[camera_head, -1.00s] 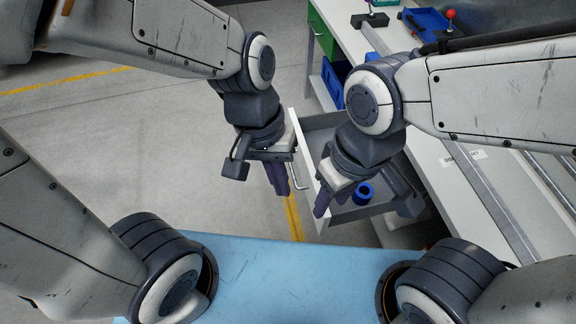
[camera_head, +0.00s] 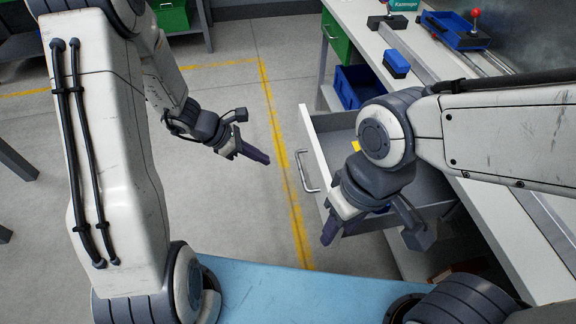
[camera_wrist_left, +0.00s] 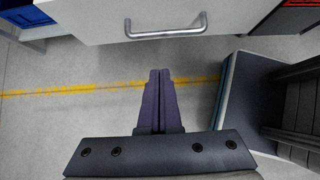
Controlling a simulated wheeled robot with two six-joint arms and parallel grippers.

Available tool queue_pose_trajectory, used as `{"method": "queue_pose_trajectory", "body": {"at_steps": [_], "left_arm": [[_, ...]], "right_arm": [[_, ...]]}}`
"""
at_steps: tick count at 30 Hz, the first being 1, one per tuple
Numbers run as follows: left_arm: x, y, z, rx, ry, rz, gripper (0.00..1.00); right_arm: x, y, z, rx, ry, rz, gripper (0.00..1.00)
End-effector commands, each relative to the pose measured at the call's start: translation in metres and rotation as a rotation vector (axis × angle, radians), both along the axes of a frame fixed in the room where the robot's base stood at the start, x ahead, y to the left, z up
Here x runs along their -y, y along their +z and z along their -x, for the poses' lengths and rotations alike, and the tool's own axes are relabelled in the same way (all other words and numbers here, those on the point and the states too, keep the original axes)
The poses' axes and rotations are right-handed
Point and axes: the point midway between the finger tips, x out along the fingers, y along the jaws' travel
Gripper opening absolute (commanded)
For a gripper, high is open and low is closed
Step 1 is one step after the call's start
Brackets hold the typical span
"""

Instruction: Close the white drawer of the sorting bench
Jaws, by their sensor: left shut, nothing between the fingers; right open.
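The white drawer (camera_head: 314,150) of the sorting bench (camera_head: 405,60) stands pulled out, its front facing left with a metal bar handle (camera_head: 305,175). A small yellow thing (camera_head: 355,147) shows inside it; my right arm hides part of the interior. My left gripper (camera_head: 268,160) is shut and empty, left of the drawer front and apart from it. In the left wrist view its closed fingers (camera_wrist_left: 160,75) point toward the drawer front (camera_wrist_left: 90,18), with floor showing between them and the handle (camera_wrist_left: 165,33). My right gripper (camera_head: 331,230) is open, over the drawer's near front corner.
A green drawer (camera_head: 336,38) and a blue bin (camera_head: 357,86) are under the bench's far end. On top are a blue block (camera_head: 396,63) and a blue tray (camera_head: 455,30). Floor with a yellow line (camera_head: 275,120) is free left of the drawer.

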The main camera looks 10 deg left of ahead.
Motion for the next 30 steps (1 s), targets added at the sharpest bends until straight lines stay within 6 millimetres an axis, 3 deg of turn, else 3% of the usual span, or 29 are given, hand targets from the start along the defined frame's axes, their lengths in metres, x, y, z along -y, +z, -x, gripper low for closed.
{"method": "queue_pose_trajectory", "body": {"at_steps": [1,7,15,30], "left_arm": [[0.009,-0.013,-0.002,-0.004,-0.005,0.001,0.0],[0.034,-0.044,-0.011,-0.003,-0.005,0.0,0.0],[0.065,-0.046,-0.022,0.001,-0.005,-0.002,0.0],[0.069,-0.047,-0.024,0.002,-0.002,-0.001,0.0]], "right_arm": [[0.0,-0.006,0.0,0.0,0.0,0.0,0.45],[0.0,-0.016,0.0,0.0,0.0,0.0,0.45],[0.0,-0.014,0.0,0.0,0.0,0.0,0.45],[0.0,-0.014,0.0,0.0,0.0,0.0,0.45]]}}
